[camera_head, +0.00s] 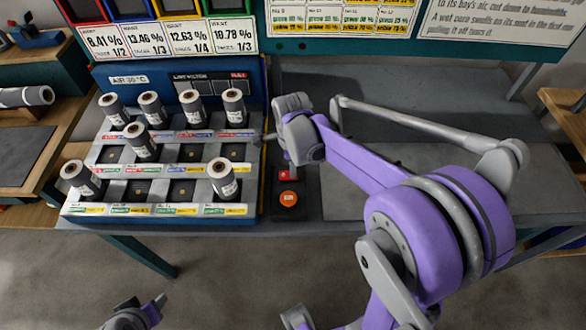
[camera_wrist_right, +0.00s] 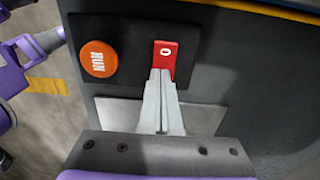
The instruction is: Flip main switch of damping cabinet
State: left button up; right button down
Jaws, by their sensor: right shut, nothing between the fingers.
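The damping cabinet (camera_head: 262,75) is a blue rack with grey rolls on stepped shelves, left of centre in the head view. Beside its right edge is a dark panel with a red switch (camera_head: 286,175) and an orange button (camera_head: 288,198). In the right wrist view the red switch (camera_wrist_right: 165,54) shows a white 0, and the orange button (camera_wrist_right: 98,59) reads RUN. My right gripper (camera_wrist_right: 161,73) is shut and empty, its fingertips at the red switch's near edge; contact is unclear. In the head view, my left gripper (camera_head: 138,316) is partly visible at the bottom edge; its jaws are unclear.
Several grey rolls (camera_head: 138,140) stand on the rack, with some empty places. Grey counter (camera_head: 440,200) extends right of the panel, partly behind my right arm. Signs (camera_head: 500,22) hang above. A side table with another roll (camera_head: 25,96) stands at the left.

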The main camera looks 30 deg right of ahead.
jog(key=shift+f, duration=0.1)
jog(key=shift+f, duration=0.25)
jog(key=shift+s, duration=0.15)
jog(key=shift+a, duration=0.1)
jog(key=shift+w+a+r, duration=0.2)
jog(key=shift+w+a, duration=0.1)
jog(key=shift+w, duration=0.05)
jog(key=shift+w+a, duration=0.2)
jog(key=shift+a, duration=0.05)
jog(key=shift+r, duration=0.1)
